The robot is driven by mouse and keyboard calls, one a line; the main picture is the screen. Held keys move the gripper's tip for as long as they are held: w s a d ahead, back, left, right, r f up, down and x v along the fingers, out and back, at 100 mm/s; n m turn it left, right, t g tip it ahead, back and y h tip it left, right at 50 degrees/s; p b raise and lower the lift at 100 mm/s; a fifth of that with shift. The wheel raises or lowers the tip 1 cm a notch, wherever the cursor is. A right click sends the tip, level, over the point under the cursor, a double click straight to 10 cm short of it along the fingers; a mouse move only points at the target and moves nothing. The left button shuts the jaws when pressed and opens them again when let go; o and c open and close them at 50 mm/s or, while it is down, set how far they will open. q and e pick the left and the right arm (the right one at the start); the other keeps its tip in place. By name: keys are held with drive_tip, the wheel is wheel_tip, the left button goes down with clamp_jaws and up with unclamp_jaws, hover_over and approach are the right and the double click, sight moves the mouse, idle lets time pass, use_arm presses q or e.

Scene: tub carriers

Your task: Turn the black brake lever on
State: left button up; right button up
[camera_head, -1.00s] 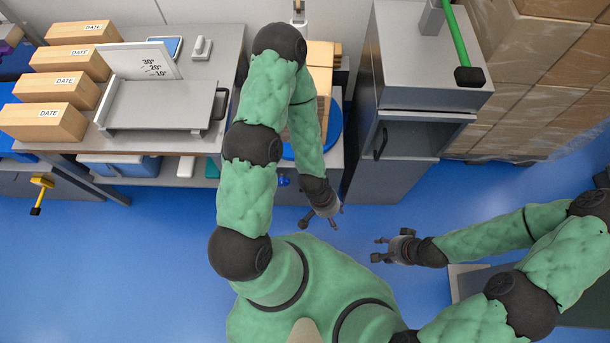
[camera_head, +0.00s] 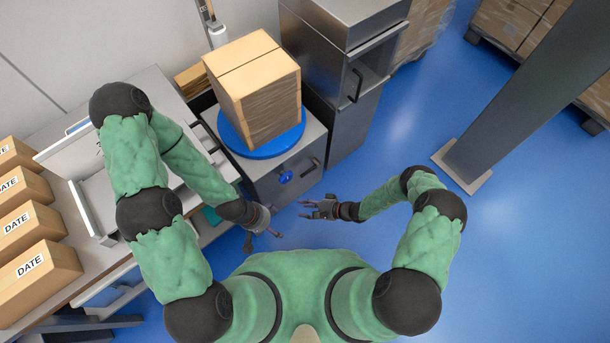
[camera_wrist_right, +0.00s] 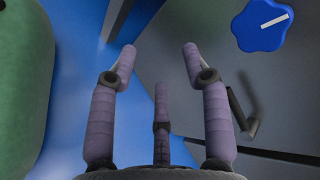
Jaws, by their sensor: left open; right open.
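I cannot pick out a black brake lever for certain. A dark handle (camera_head: 315,163) is on the grey cabinet under the blue turntable, right of a blue knob (camera_head: 285,177). In the right wrist view the blue knob (camera_wrist_right: 262,25) has a white pointer mark, and a dark bar handle (camera_wrist_right: 243,115) is on the grey front. My left gripper (camera_head: 266,236) is open and empty, in front of the cabinet, below the knob in the picture. My right gripper (camera_head: 305,209) is open and empty, below the dark handle; its spread fingers also show in the right wrist view (camera_wrist_right: 158,55).
A carton (camera_head: 255,95) stands on the blue turntable (camera_head: 230,135). A tall grey cabinet (camera_head: 335,110) with a black handle is right of it. Bench boxes marked DATE (camera_head: 35,275) are at the left. A grey post (camera_head: 510,105) stands at the right; blue floor between is clear.

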drive_tip(key=w+d+f+m+t, duration=0.1)
drive_tip(key=w+d+f+t, duration=0.15)
drive_tip(key=w+t, duration=0.25)
drive_tip(key=m+t+h, duration=0.2)
drive_tip(key=t+h, duration=0.1)
drive_tip(key=t, duration=0.1)
approach(305, 174)
drive_tip(key=b+x, duration=0.1)
drive_tip(key=x, duration=0.2)
drive_tip(key=b+x, duration=0.2)
drive_tip(key=x, duration=0.2)
drive_tip(key=f+b+x, duration=0.1)
drive_tip(key=b+x, duration=0.1)
drive_tip(key=x, duration=0.1)
drive_tip(key=shift+w+d+f, duration=0.1)
drive_tip(key=shift+w, duration=0.15)
clamp_jaws()
